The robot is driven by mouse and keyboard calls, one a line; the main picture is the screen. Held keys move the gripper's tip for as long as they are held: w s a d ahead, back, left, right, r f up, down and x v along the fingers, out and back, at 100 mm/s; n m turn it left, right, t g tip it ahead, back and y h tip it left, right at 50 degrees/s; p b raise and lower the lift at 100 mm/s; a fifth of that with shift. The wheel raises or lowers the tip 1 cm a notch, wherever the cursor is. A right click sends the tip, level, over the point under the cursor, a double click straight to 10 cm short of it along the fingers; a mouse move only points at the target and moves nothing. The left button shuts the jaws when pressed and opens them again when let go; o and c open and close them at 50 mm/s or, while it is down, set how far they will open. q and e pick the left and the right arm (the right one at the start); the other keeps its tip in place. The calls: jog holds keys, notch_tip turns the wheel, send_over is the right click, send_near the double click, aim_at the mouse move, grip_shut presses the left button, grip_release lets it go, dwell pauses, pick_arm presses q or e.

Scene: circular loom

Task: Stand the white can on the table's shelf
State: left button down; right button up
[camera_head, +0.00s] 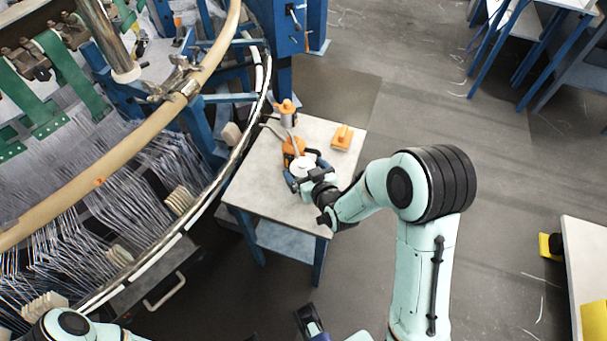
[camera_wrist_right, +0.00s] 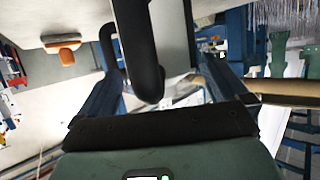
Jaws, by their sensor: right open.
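In the head view the table (camera_head: 262,190) has a pale square top and a bluish lower shelf (camera_head: 285,240) under it. The round top of the white can (camera_head: 303,164) shows on the tabletop, partly hidden by my right gripper (camera_head: 306,177). That gripper is open, with its fingers around or beside the can. In the right wrist view the dark blue fingers stand apart, with a thick black handle-like bar (camera_wrist_right: 142,50) and a pale grey surface (camera_wrist_right: 174,35) between them. Contact cannot be told. A dark, blue-edged part at the bottom of the head view may be my left gripper (camera_head: 309,320); its jaws are unclear.
An orange-topped container with a spout (camera_head: 288,113) and an orange tool (camera_head: 292,148) stand close behind the can. An orange brush-like block (camera_head: 342,137) lies to the right. The loom's curved rim (camera_head: 215,185) borders the table's left. Open floor lies right of the table.

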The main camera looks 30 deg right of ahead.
jog(key=c, duration=1.4)
jog(key=shift+r, duration=0.15)
